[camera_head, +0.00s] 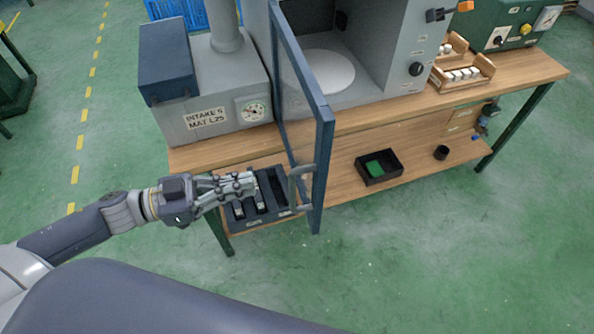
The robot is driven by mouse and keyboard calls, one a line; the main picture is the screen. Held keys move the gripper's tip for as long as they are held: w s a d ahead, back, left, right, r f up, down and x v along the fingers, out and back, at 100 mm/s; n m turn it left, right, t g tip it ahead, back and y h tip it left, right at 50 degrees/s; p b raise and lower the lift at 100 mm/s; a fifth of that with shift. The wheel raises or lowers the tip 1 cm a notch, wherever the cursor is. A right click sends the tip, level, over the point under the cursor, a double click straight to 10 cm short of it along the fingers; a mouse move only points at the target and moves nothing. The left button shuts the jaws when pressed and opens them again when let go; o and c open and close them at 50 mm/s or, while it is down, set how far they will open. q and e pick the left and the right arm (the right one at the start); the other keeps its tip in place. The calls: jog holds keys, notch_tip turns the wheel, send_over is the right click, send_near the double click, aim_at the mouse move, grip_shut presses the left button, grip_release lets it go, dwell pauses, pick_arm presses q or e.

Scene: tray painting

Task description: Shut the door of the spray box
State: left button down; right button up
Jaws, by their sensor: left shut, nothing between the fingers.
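The spray box (403,50) stands on the wooden bench, grey, with a round pale disc (327,72) inside. Its door (322,150), a blue frame with a clear pane, stands wide open, sticking out over the bench front. A grey handle (296,190) is on the door's outer end, on its left face. My left gripper (254,183) is shut and empty, just left of the handle and apart from it in the picture. My right gripper is not in view.
A grey intake unit (215,85) with a gauge stands left of the door. Below are a dark compartmented tray (240,222) and a black bin (360,171) with a green item. A wooden rack (462,88) and green control box (500,25) stand right. The front floor is clear.

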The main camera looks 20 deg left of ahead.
pick_arm(q)
jog(key=p+x, duration=0.3)
jog(key=x, duration=0.8)
jog(key=shift+w, duration=0.1)
